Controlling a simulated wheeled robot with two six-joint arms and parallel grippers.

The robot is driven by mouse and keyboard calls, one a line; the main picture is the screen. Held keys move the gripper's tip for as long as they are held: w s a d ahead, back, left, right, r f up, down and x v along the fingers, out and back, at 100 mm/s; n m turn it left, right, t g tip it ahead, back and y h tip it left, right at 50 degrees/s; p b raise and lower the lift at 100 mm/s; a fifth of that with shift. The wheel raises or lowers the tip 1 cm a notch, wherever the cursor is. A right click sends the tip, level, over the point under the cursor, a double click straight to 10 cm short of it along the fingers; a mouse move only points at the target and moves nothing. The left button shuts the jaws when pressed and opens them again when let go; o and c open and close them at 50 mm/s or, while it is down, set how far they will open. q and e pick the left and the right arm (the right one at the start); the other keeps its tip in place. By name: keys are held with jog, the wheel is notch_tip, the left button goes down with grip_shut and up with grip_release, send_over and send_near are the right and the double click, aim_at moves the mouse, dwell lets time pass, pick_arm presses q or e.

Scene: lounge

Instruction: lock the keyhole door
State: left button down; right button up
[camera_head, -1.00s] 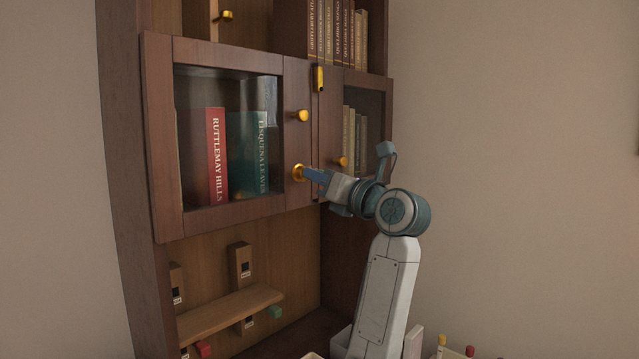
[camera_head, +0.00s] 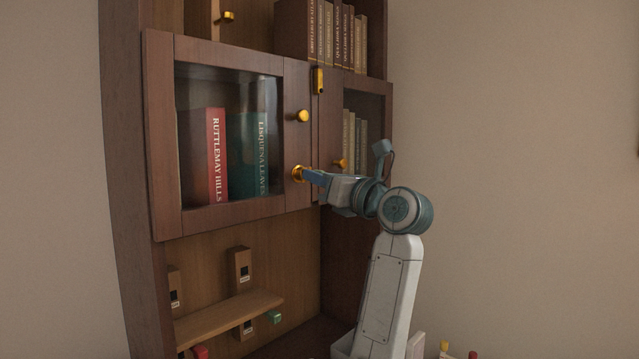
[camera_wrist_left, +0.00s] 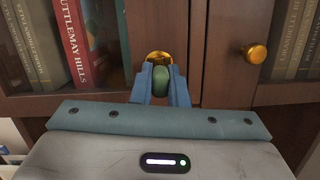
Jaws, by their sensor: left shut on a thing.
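The keyhole door (camera_head: 230,222) is a wooden cabinet door with a glass pane, a gold knob (camera_head: 302,116) and a gold keyhole plate (camera_head: 297,173) below it. It looks closed, level with its neighbour. My left gripper (camera_head: 312,177) is at the keyhole plate. In the left wrist view its blue fingers (camera_wrist_left: 161,84) are shut on the green head of a key (camera_wrist_left: 160,76), directly in front of the gold plate (camera_wrist_left: 159,57). The key's shaft is hidden, so how deep it sits cannot be seen. My right gripper is not in view.
A narrower glass door with a gold knob (camera_head: 340,164) is just right of my gripper; its knob also shows in the left wrist view (camera_wrist_left: 257,53). A gold latch (camera_head: 319,80) sits above. A shelf with wooden blocks (camera_head: 228,316) is below.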

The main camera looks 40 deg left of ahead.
pick_arm(q)
jog(key=shift+w+f+n+g+b, duration=0.15)
jog(key=shift+n+g+b, duration=0.15)
jog(key=shift+n+b, duration=0.45)
jog(key=c, duration=1.6)
grip_release()
jog(key=shift+o, duration=1.3)
jog(key=shift+w+a, duration=0.15)
jog(key=shift+a, duration=0.05)
jog(key=o, duration=0.4)
jog(key=shift+d, duration=0.1)
jog(key=r+v, duration=0.1)
jog(key=v, duration=0.6)
jog(key=shift+r+b, duration=0.2)
jog(key=shift+b, duration=0.1)
